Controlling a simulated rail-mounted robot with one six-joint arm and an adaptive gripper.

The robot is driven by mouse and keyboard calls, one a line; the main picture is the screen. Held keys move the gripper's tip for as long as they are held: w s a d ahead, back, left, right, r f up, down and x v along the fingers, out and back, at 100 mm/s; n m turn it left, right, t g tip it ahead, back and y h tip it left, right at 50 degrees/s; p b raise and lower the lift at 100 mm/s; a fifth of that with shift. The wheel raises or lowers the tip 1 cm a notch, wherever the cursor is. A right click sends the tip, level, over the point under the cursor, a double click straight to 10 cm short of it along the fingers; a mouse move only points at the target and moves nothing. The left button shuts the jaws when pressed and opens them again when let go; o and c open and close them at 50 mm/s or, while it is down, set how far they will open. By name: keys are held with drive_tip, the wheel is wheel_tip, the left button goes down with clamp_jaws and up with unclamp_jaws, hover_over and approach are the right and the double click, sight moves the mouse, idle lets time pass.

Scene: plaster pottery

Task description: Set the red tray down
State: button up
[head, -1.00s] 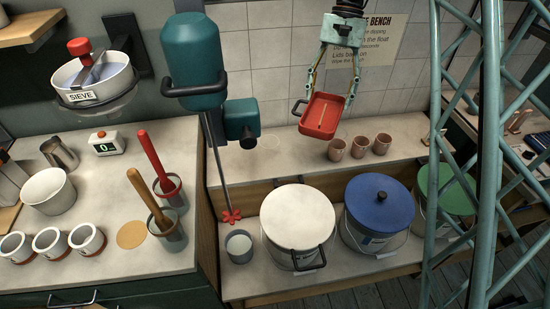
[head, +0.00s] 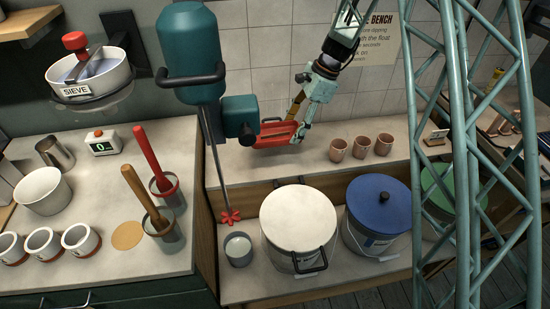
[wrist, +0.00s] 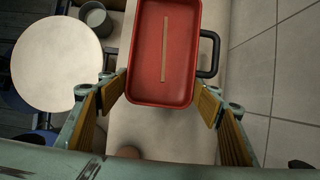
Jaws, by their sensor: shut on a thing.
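The red tray (head: 272,141) is over the left part of the raised back ledge (head: 315,165), beside the teal mixer. It looks roughly level and low; I cannot tell whether it touches the ledge. My gripper (head: 296,130) is shut on the tray's right end in the head view. In the wrist view the red tray (wrist: 165,45) lies between the fingers of my gripper (wrist: 160,97), which hold its near end. A tan strip runs along its floor, and a dark handle is on its right side.
The teal mixer (head: 190,50) with its shaft stands close left of the tray. Three terracotta cups (head: 361,147) stand on the ledge to the right. A white-lidded bucket (head: 299,217) and a blue-lidded bucket (head: 379,205) stand in front, lower down.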

idle(0.3)
drive_tip(key=shift+f+b, duration=0.65)
drive_tip(key=shift+f, duration=2.5)
drive_tip(key=shift+f, duration=0.1)
drive_tip(key=shift+f+b, duration=0.45)
drive_tip(key=shift+f, duration=1.3)
drive_tip(key=shift+f, duration=0.1)
drive_tip(key=o, duration=0.9)
drive_tip(key=p+v, duration=0.2)
drive_tip(key=v, duration=1)
drive_tip(key=shift+p, duration=0.35)
